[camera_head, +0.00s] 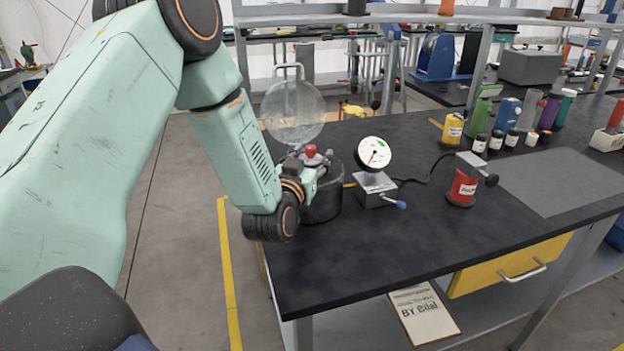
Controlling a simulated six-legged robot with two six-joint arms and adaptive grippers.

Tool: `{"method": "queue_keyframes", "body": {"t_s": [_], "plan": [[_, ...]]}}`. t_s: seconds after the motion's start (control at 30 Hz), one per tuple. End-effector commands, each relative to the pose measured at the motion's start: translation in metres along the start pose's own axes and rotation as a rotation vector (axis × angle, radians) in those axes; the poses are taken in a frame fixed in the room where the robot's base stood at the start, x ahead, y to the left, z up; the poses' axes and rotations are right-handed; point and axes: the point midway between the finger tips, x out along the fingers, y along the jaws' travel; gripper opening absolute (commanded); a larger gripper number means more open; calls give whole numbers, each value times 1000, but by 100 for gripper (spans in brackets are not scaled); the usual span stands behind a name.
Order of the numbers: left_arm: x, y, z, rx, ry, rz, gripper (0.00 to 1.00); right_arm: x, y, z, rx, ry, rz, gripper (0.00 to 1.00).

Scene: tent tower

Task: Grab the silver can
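I cannot clearly make out a silver can in the head view. My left arm reaches in from the left, and its gripper (318,166) is over the mouth of a dark round pot (322,204) at the table's left end. The wrist covers the pot's left side and part of its opening. A small red knob-like thing (311,151) shows right at the gripper. The fingers are too small and covered to tell whether they are open or hold anything. My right gripper is not in view.
A clear round lid (293,112) stands up behind the pot. A dial gauge on a metal block (375,187) is close to its right. A red can-like device (465,182) and several bottles (497,141) stand farther right on the black table (400,240). The front middle is clear.

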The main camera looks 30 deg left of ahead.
Motion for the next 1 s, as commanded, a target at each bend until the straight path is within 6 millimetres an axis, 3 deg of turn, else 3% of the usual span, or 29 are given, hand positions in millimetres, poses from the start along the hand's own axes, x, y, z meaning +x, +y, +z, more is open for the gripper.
{"method": "queue_keyframes", "body": {"t_s": [0.6,1.0], "plan": [[0,2,2,0,-6,1,0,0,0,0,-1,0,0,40],[1,1,-2,0,-2,0,0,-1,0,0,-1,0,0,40]]}}
